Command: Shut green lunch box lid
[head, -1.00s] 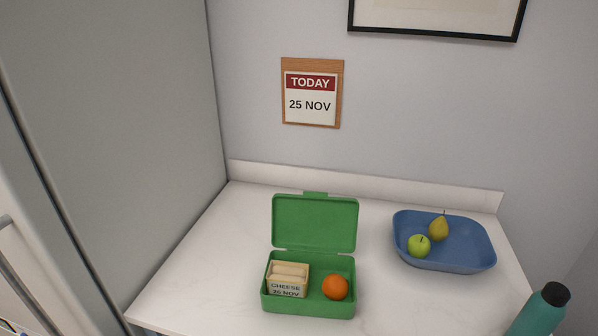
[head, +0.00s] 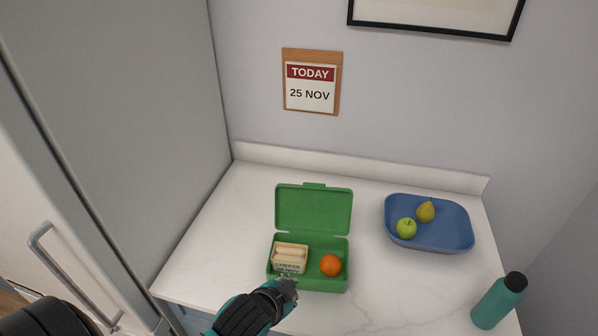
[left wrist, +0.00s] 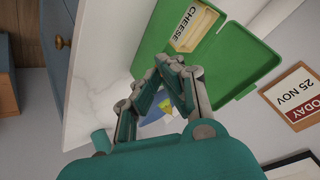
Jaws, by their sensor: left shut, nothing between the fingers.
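The green lunch box (head: 325,284) sits on the white counter with its lid (head: 313,210) raised open, tilted up at the back. Inside are a pack labelled CHEESE 26 NOV (head: 289,257) on the left and an orange (head: 330,265) on the right. My left gripper (head: 288,284) is at the box's front edge, partly covering its front left; contact cannot be told. In the left wrist view, its fingers (left wrist: 172,68) are shut and empty in front of the green box, and the open lid (left wrist: 235,62) shows beyond them. My right gripper is not in view.
A blue tray (head: 458,243) with a green apple (head: 406,228) and a pear (head: 426,211) stands to the right. A teal bottle (head: 497,303) is at the front right. A tall grey cabinet side (head: 120,120) bounds the counter on the left. The counter between box and tray is clear.

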